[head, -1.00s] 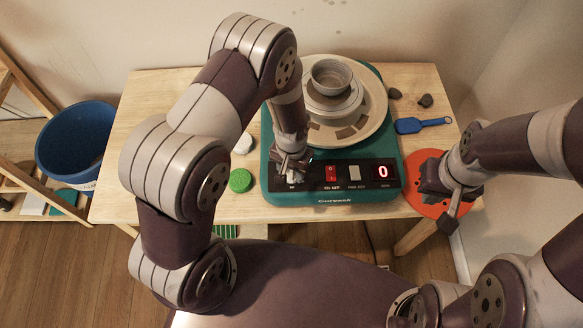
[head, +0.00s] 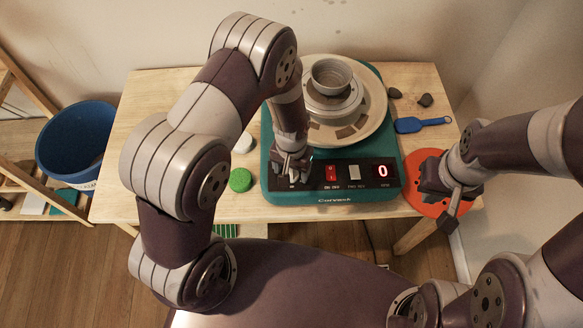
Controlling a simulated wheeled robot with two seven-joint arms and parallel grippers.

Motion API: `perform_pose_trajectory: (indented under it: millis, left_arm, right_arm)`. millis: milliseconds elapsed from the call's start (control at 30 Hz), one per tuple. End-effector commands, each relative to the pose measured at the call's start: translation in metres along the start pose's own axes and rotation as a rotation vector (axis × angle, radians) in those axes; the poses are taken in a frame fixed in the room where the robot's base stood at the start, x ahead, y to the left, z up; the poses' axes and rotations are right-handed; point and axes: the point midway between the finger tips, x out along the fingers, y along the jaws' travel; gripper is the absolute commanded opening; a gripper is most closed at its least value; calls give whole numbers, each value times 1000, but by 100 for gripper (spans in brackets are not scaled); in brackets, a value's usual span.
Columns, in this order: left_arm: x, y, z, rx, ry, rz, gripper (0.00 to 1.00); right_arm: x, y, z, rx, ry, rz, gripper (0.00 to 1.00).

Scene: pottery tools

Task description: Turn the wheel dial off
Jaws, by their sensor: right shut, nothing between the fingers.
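The teal pottery wheel (head: 270,150) stands on the wooden table. A small bowl (head: 331,77) sits on its round wheel head (head: 373,100). The black front panel carries a red switch (head: 331,173), a pale switch (head: 354,172) and a red display (head: 382,171) reading 0. My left gripper (head: 290,172) points down at the left end of the panel. It covers the place where the dial would be, so the dial and any contact are hidden. Whether its fingers are closed is unclear. My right gripper (head: 450,205) is shut and empty, above the orange disc (head: 424,168).
A green round sponge (head: 240,180) and a white lump (head: 243,143) lie left of the wheel. A blue-handled tool (head: 410,125) and dark stones (head: 425,100) lie to its right. A blue bucket (head: 75,140) stands left of the table (head: 150,100). The table's left part is clear.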

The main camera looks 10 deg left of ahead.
Motion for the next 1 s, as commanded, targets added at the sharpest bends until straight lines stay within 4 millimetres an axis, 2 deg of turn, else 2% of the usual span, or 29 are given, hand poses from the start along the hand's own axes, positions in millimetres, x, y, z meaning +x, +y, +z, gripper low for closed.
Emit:
perform_pose_trajectory:
  millis: [133, 233, 500, 633, 800, 1000]
  left_arm:
    - [-2, 0, 0, 0, 0, 0, 69]
    - [-15, 0, -1, 0, 3, 0, 69]
    - [-87, 0, -1, 0, 5, 1, 69]
    - [-112, 0, -1, 0, 4, 0, 69]
    - [-126, 0, 0, 0, 0, 0, 69]
    - [-127, 0, 0, 0, -1, 0, 69]
  right_arm:
    - [0, 0, 0, 0, 0, 0, 0]
    - [1, 0, 0, 0, 0, 0, 0]
    - [5, 0, 0, 0, 0, 0, 0]
    - [6, 0, 1, 0, 0, 0, 0]
    - [6, 0, 1, 0, 0, 0, 0]
    - [6, 0, 1, 0, 0, 0, 0]
